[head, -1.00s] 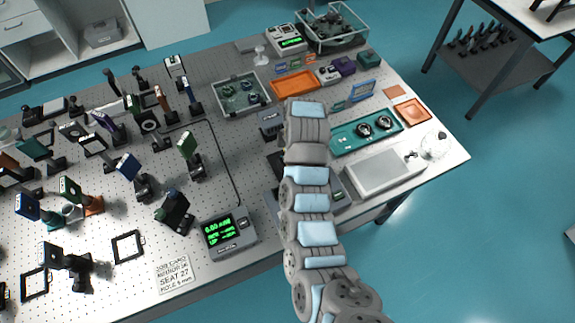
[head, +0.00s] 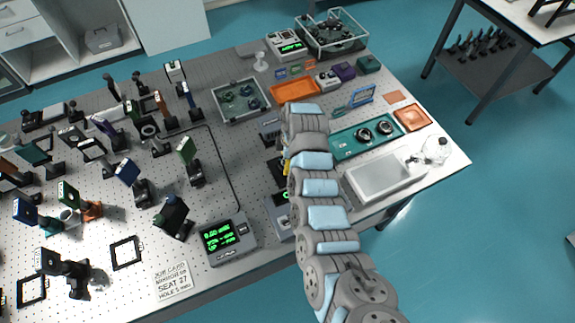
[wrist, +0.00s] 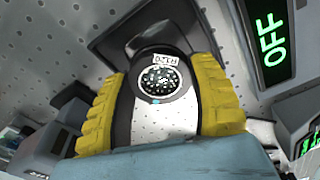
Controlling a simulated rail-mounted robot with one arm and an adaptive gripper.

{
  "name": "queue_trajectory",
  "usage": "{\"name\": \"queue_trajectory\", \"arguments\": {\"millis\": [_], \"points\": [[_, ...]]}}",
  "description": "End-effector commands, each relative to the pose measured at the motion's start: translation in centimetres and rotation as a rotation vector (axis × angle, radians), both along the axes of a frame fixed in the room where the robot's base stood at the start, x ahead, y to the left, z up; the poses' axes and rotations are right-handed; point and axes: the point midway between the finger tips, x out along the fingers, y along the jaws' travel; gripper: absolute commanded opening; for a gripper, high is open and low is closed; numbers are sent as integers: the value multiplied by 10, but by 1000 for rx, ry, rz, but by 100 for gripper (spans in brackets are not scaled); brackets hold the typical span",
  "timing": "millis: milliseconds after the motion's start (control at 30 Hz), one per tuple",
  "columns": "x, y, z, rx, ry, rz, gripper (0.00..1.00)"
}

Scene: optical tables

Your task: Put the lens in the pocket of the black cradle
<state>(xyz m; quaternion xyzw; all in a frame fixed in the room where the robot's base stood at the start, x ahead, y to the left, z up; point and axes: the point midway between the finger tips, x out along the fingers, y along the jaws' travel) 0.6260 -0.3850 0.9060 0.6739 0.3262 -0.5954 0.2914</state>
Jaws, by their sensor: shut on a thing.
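In the wrist view my gripper (wrist: 158,75) has its two yellow fingers closed on the sides of a dark-rimmed round piece, which I take to be the lens (wrist: 157,78). A small white label and a dark, white-speckled circle show between the fingers. The perforated table top lies beyond it. In the head view my arm covers most of the gripper; only a bit of yellow (head: 285,166) shows at its left edge. I cannot pick out the black cradle or its pocket with certainty; a dark shape beside the arm is partly hidden.
A device with a green OFF display (wrist: 271,42) is close on the right in the wrist view. A teal tray (head: 345,150) with two black rings and a grey box (head: 378,180) lie right of my arm. A meter (head: 226,240) and mounted optics stand left.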

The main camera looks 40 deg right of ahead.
Motion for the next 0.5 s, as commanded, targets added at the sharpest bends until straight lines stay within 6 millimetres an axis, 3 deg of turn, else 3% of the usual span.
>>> {"name": "queue_trajectory", "arguments": {"millis": [200, 500], "points": [[-1, 0, -23, 2, 4, -1, 22], [-1, 1, -27, 3, 3, -1, 22]]}}
